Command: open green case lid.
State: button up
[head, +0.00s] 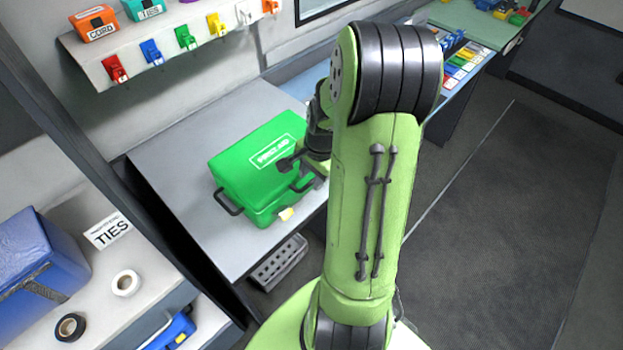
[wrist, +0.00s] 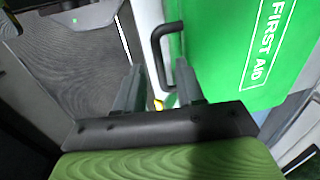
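The green first aid case (head: 262,212) sits on the grey counter with its lid (head: 250,160) shut. The lid carries white lettering and also shows in the wrist view (wrist: 215,50). A black handle (head: 228,203) is on the case's left side and another black handle (wrist: 160,45) is on its right side. My gripper (wrist: 158,88) is open and empty, by the case's right side. Whether it touches the case I cannot tell.
The grey counter (head: 180,165) is clear left of the case. A shelf (head: 88,62) with orange and teal boxes and several coloured locks is above. A blue case (head: 35,255) and tape rolls (head: 126,282) are at lower left. A grey crate (head: 280,262) lies below the counter.

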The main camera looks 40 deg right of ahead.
jog(key=shift+w+f, duration=0.15)
jog(key=shift+f, duration=0.55)
grip_shut()
jog(key=shift+r, duration=0.1)
